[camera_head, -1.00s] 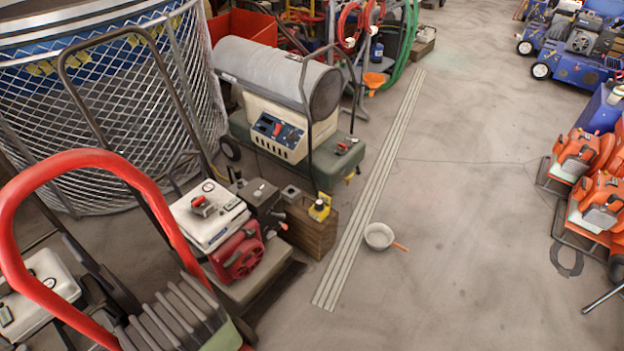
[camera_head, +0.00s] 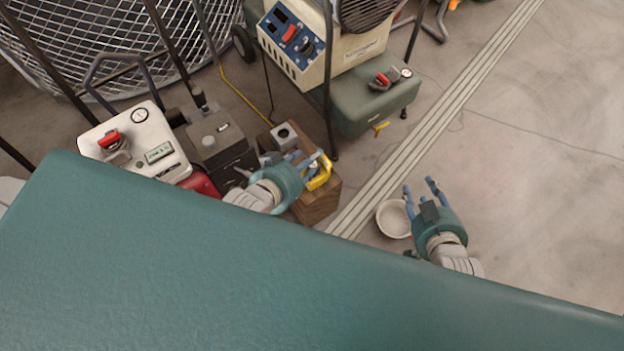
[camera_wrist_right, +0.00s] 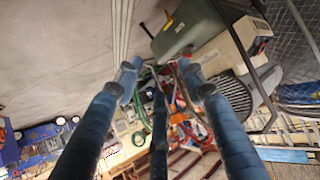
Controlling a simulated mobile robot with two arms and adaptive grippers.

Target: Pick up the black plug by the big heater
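The big heater (camera_head: 345,48) has a cream body, a blue control panel and a green base tank (camera_head: 372,105); it stands at the top of the head view. I cannot make out a black plug with certainty; thin dark cords run on the floor by the heater. My right gripper (camera_head: 420,190) is open and empty, its blue fingers spread, right of the heater and above the floor. It also shows open in the right wrist view (camera_wrist_right: 160,75). My left gripper (camera_head: 296,158) has its fingers apart over the wooden block, beside a yellow part (camera_head: 319,172); contact is unclear.
A white bowl (camera_head: 393,219) lies on the floor, partly behind my right gripper. A wooden block (camera_head: 318,203) and a white machine (camera_head: 140,142) stand at the left. A floor grating (camera_head: 440,110) runs diagonally. The floor at right is clear. My teal body covers the bottom.

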